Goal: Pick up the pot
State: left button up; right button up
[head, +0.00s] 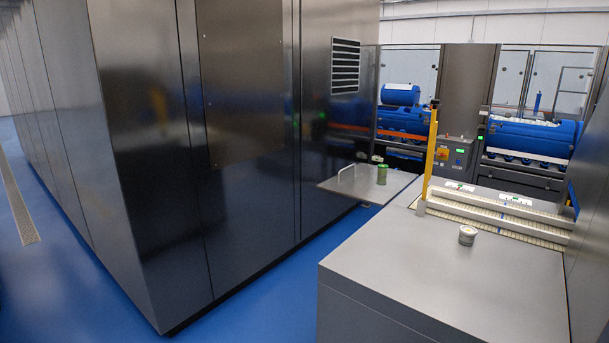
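A small pale grey-white round pot (467,237) stands upright on the grey cabinet top (420,250) at the right, a little in front of the conveyor. A second small container, a green can (382,174), stands on a flat grey shelf (350,187) farther back, beside the dark machine. Which of the two is the task's pot I cannot tell for certain. Neither of my grippers is in view, and nothing touches either container.
A low conveyor (510,215) with rails crosses the back of the cabinet top, with a yellow post (431,150) at its left end. A tall dark machine (200,150) fills the left and middle. Blue floor (265,300) lies clear between machine and cabinet.

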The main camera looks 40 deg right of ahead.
aim_at(382, 169)
jog(key=z, duration=0.15)
jog(key=i, duration=2.25)
jog(key=z, duration=1.25)
jog(key=i, duration=1.7)
jog(key=z, duration=1.2)
